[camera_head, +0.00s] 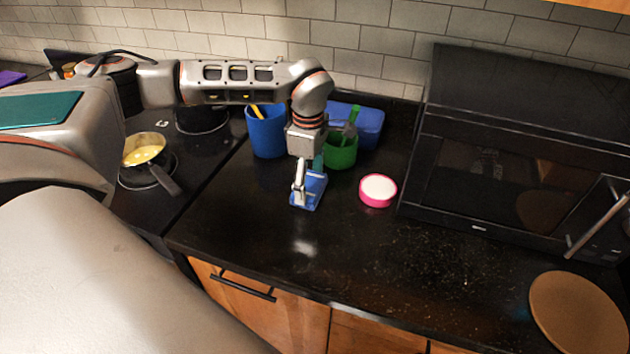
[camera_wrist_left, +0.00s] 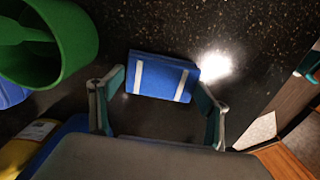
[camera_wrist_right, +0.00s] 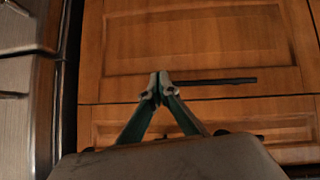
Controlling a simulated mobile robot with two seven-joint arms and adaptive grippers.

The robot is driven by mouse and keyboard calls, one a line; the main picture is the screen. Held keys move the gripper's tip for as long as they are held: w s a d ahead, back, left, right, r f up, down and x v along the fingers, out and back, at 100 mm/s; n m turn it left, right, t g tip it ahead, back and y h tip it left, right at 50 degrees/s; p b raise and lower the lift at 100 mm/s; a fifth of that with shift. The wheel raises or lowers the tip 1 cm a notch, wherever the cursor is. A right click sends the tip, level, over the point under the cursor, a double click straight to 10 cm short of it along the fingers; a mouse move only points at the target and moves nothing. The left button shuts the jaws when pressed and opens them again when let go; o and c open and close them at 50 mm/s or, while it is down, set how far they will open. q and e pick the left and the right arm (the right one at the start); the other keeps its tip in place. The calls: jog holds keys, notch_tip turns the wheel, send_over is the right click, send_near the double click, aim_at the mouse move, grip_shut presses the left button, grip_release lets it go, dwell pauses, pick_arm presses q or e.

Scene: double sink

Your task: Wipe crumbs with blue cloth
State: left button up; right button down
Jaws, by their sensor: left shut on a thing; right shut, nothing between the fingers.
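The blue cloth (camera_head: 311,190) is a folded pad on the black counter; in the left wrist view (camera_wrist_left: 160,78) it shows two white stripes. My left gripper (camera_head: 305,190) points down and is shut on the cloth, with one finger at each side in the left wrist view. The crumbs (camera_head: 455,270) are small light specks scattered over the counter to the right, in front of the microwave, apart from the cloth. My right gripper (camera_wrist_right: 160,85) is shut and empty, in front of wooden cabinet doors; it is not in the head view.
A pink-rimmed white dish (camera_head: 378,190) stands between the cloth and the microwave (camera_head: 480,180). A green pot (camera_head: 341,152), a blue cup (camera_head: 266,132) and a blue box (camera_head: 365,122) stand behind. A round brown board (camera_head: 575,312) lies right. The stove with a pan (camera_head: 145,150) is left.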

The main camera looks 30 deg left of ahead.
pick_arm(q)
jog(key=shift+s+a, duration=0.15)
jog(key=shift+a, duration=0.6)
jog(key=shift+s+a, duration=0.15)
jog(key=shift+a, duration=0.4)
jog(key=shift+s+a, duration=0.15)
jog(key=shift+a, duration=0.35)
jog(key=shift+d, duration=0.1)
jog(key=shift+w+d+f, duration=0.1)
jog(key=shift+w+d, duration=0.15)
jog(key=shift+d, duration=0.65)
jog(key=shift+w+d, duration=0.2)
jog(key=shift+d, duration=0.65)
jog(key=shift+w+d, duration=0.25)
jog(key=shift+d, duration=0.65)
jog(key=shift+w+d, duration=0.2)
jog(key=shift+d, duration=0.65)
jog(key=shift+w+d, duration=0.2)
jog(key=shift+d, duration=0.4)
jog(key=shift+w+d, duration=0.15)
jog(key=shift+d, duration=0.4)
jog(key=shift+w+d, duration=0.25)
jog(key=shift+d, duration=0.85)
